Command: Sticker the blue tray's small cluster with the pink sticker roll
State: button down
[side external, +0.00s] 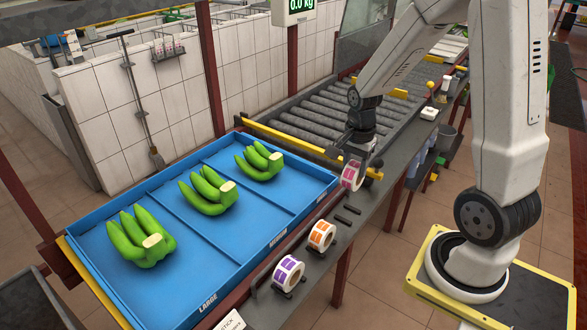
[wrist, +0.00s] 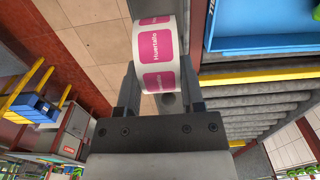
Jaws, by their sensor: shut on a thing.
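My gripper (side external: 352,158) is shut on the pink sticker roll (side external: 352,176) and holds it above the ledge at the tray's right end. In the wrist view the pink and white roll (wrist: 158,42) sits between the two fingers. The blue tray (side external: 165,187) has three compartments, each with a green banana cluster. The small cluster (side external: 258,164) lies in the far right compartment, left of my gripper and apart from it. The medium cluster (side external: 208,192) lies in the middle and the large cluster (side external: 141,240) in the near left one.
An orange sticker roll (side external: 321,236) and a purple roll (side external: 288,272) stand on holders along the grey ledge in front of the tray. A roller conveyor (side external: 325,117) with yellow rails lies behind. A scale display (side external: 294,10) hangs above. The air over the tray is clear.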

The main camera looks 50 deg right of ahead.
jog(key=shift+w, duration=0.1)
jog(key=w+r, duration=0.2)
jog(key=w, duration=1.2)
jog(key=w+r, duration=0.3)
jog(key=w, duration=1.1)
jog(key=shift+d+r, duration=0.15)
jog(key=shift+d, duration=0.1)
jog(key=shift+f, duration=2.85)
jog(key=shift+f, duration=0.35)
jog(key=shift+r, duration=0.15)
notch_tip(320, 180, up, 7)
dwell(0.5)
